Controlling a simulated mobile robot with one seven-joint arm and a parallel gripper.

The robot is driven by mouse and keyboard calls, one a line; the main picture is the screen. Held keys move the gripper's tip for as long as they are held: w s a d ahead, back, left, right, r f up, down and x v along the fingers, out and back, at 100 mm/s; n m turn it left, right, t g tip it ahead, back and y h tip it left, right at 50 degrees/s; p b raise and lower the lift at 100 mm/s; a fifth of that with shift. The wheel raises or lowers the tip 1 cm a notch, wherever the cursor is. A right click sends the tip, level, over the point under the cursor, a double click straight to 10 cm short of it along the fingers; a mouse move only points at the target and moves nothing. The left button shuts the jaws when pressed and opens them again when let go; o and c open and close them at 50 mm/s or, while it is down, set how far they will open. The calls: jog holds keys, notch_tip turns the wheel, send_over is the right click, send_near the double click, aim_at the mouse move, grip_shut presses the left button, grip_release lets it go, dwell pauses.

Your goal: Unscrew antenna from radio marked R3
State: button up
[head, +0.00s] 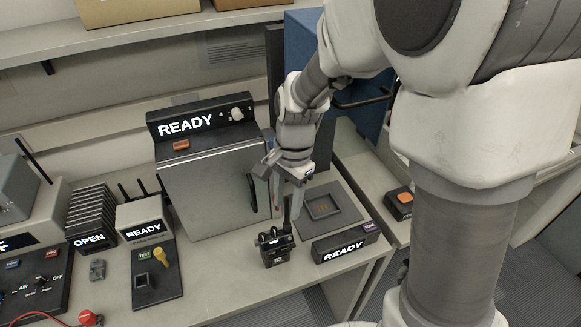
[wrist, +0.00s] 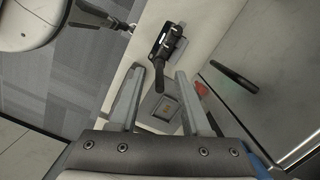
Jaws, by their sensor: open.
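The black radio marked R3 (head: 276,254) stands upright on the bench near its front edge. Its dark antenna (head: 288,214) rises from the top. My gripper (head: 287,203) points down just above the radio, with the antenna below and near its fingers. In the wrist view, my open gripper (wrist: 160,73) shows two grey fingers apart with nothing clamped. The radio (wrist: 170,42) lies beyond the fingertips there, and the antenna (wrist: 159,76) reaches back into the gap between them. Whether a finger touches the antenna cannot be told.
A steel box with a READY panel (head: 186,124) stands behind left, its black handle (head: 253,193) close to my gripper. A grey pad (head: 345,203) and a low READY display (head: 345,247) sit right of the radio.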

aim_at(287, 223)
notch_tip(287, 223, up, 15)
jog(key=w+d+p, duration=0.1)
jog(key=shift+d+f, duration=0.2)
jog(key=shift+o, duration=0.2)
jog(key=shift+r, duration=0.6)
jog(key=f+m, duration=0.2)
jog(key=f, duration=0.4)
jog(key=s+a+f+m+p, duration=0.1)
jog(key=f+m, duration=0.1)
jog(key=f, duration=0.5)
jog(key=f+m+t+h, duration=0.1)
jog(key=f+m, duration=0.1)
jog(key=f, duration=0.5)
jog(key=shift+s+a+p, duration=0.15)
jog(key=shift+a+p, duration=0.1)
jog(key=shift+p, duration=0.05)
grip_shut()
